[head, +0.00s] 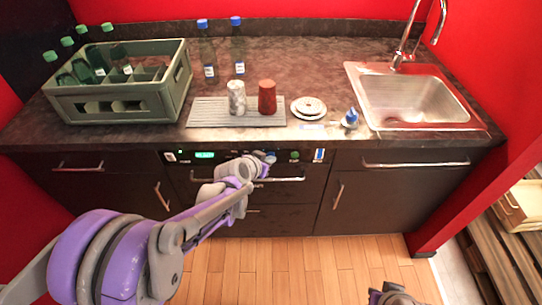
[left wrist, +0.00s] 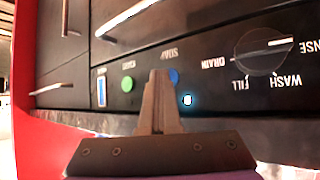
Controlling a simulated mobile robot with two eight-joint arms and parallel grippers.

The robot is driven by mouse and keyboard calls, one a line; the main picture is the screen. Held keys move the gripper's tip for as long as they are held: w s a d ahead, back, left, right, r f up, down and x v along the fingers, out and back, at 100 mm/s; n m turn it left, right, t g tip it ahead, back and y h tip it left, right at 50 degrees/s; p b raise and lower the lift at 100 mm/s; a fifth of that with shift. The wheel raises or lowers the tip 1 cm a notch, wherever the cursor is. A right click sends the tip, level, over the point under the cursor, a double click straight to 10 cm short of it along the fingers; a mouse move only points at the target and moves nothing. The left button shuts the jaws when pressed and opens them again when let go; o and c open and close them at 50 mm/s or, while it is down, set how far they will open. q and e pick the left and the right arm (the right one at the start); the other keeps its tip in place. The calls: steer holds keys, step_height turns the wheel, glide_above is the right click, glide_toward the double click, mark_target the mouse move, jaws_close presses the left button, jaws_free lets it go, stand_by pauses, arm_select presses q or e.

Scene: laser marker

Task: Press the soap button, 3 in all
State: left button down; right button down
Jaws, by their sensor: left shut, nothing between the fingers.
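A small light (left wrist: 187,100) glows pale blue near the button. In the head view my left gripper (head: 269,158) is at the control panel (head: 225,155), close in front of it.
A green button (left wrist: 127,84) and a dial (left wrist: 263,50) flank the soap button. A bar handle (head: 285,179) runs below the panel. The counter above holds a bottle crate (head: 125,107), a drying mat (head: 212,118) with two cups, stacked plates (head: 308,107) and a sink (head: 415,98).

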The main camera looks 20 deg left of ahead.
arm_select(q)
steer(key=shift+s+d, duration=0.2)
steer(key=shift+s, duration=0.55)
steer(key=shift+s+d, duration=0.25)
steer(key=shift+s, duration=0.55)
steer(key=shift+s+d, duration=0.2)
steer(key=shift+s, duration=0.6)
steer(key=shift+s+d, duration=0.25)
steer(key=shift+s, duration=0.55)
steer(key=s+a+r+n+g+y+p, duration=0.1)
steer(key=s+r+g+p, duration=0.1)
steer(key=s, duration=1)
steer(key=s+a+r+n+g+y+p, duration=0.1)
steer(key=s+r+p, duration=0.4)
steer(key=s, duration=0.8)
step_height(320, 180, up, 2)
steer(key=shift+a+r+n+g+y+p, duration=0.25)
steer(key=shift+a+n+g+y, duration=0.2)
steer(key=shift+g, duration=0.55)
steer(key=shift+w, duration=0.1)
